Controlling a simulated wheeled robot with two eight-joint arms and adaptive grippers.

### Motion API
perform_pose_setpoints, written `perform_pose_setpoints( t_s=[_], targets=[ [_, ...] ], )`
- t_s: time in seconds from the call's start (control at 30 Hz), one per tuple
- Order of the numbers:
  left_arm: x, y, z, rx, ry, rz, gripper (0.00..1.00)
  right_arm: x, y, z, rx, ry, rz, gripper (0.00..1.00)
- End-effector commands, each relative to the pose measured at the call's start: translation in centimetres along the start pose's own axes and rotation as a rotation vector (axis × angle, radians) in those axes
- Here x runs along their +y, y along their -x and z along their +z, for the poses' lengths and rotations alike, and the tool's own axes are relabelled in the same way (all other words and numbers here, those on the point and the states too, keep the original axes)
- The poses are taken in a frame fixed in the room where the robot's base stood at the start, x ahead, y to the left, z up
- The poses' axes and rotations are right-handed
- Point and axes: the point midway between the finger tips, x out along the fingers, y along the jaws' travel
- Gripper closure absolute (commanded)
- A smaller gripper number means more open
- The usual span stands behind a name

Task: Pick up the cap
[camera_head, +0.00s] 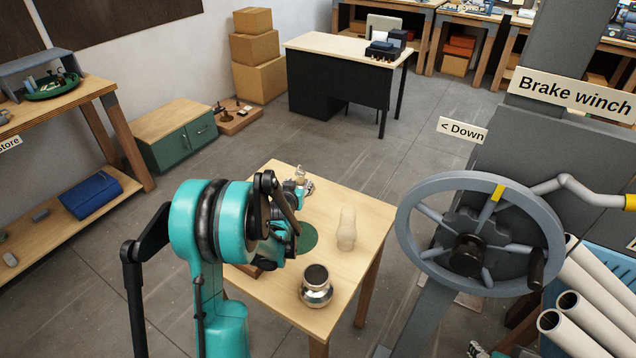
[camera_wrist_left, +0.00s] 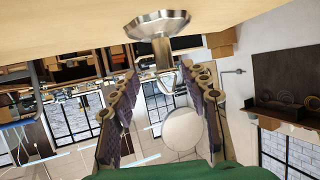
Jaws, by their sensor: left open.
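A metal piece that looks like the cap (camera_wrist_left: 158,22) shows at the top of the left wrist view, with a wide flange against the pale table surface and a narrower stem with a small loop. In the head view, a small metallic thing (camera_head: 302,174) shows just past my left gripper, at the far side of the small wooden table (camera_head: 375,225). My left gripper (camera_wrist_left: 165,85) is open, its two fingers spread on either side of the loop end. I cannot tell whether they touch it. My teal left arm hides part of the table.
A large handwheel (camera_head: 480,185) stands close on the right. Clear floor lies behind the table.

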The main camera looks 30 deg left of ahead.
Motion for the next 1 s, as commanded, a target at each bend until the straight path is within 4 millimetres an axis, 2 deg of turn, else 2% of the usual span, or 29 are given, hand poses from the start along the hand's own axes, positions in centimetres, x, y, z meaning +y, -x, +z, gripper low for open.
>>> perform_pose_setpoints(
  t_s=[0.43, 0.67, 0.9, 0.97, 1.0],
  targets=[
    [-0.6, -4.5, 0.7, 0.007, 0.002, -0.005, 0.54, 0.0, -1.2, 0.9, 0.000, 0.000, 0.000, 0.49],
    [-0.8, -7.9, 1.0, 0.006, 0.001, -0.005, 0.54, 0.0, -2.3, 1.6, 0.000, 0.000, 0.000, 0.49],
    [-0.8, -8.2, 0.8, 0.006, 0.001, -0.005, 0.54, 0.0, -2.2, 1.6, 0.000, 0.000, 0.000, 0.49],
    [-0.8, -8.2, 0.8, 0.006, 0.001, -0.005, 0.67, 0.0, -2.2, 1.6, 0.000, 0.000, 0.000, 0.49],
    [-0.8, -8.2, 0.8, 0.006, 0.001, -0.005, 0.77, 0.0, -2.2, 1.6, 0.000, 0.000, 0.000, 0.49]
  ],
)
